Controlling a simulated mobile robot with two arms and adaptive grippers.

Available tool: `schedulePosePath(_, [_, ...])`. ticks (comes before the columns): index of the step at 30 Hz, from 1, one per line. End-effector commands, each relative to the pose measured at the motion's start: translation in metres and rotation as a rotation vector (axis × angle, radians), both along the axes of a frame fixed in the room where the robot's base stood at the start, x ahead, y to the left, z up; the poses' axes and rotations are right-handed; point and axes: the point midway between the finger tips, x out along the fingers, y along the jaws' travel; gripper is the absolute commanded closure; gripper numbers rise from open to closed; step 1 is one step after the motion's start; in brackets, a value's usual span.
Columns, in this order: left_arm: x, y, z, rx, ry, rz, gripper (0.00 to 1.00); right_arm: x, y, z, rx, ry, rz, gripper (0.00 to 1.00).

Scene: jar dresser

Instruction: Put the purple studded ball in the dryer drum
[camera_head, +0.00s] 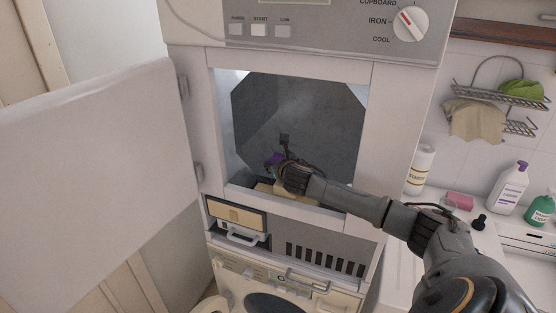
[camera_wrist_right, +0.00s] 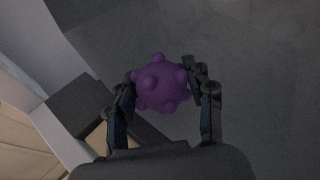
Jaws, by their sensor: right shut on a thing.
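The purple studded ball (camera_wrist_right: 162,85) is between the two fingers of my right gripper (camera_wrist_right: 165,92) in the right wrist view, touching both. In the head view the right gripper (camera_head: 281,160) reaches through the dryer's open front, and a small purple part of the ball (camera_head: 272,159) shows beside it. The dryer drum (camera_head: 315,115) is a grey, angular-looking cavity behind the gripper. The gripper is just inside the opening, low and left of its middle; how deep is hard to tell. My left gripper is not in view.
The white dryer door (camera_head: 95,165) stands open to the left. A light tan thing (camera_head: 265,190) lies at the opening's lower edge below my gripper. A second machine (camera_head: 285,290) stands underneath. Bottles (camera_head: 508,188) and a pink block (camera_head: 459,200) are on the right counter.

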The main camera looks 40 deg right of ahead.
Motion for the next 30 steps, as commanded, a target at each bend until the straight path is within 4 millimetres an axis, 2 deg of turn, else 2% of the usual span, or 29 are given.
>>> schedulePosePath(16, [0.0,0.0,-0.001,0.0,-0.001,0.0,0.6,0.0,0.0,-0.012,0.001,0.001,0.001,0.79])
schedulePosePath(17, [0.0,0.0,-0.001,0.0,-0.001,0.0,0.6,0.0,0.001,-0.013,0.0,0.002,0.001,0.41])
schedulePosePath(19, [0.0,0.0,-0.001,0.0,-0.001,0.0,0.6,0.0,0.001,-0.014,0.001,0.003,0.0,0.27])
schedulePosePath(20, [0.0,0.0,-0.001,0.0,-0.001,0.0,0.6,0.0,0.001,-0.014,0.001,0.003,0.0,0.25])
schedulePosePath(30, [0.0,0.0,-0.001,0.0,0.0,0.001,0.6,-0.001,0.001,-0.014,0.002,0.006,0.0,0.25])
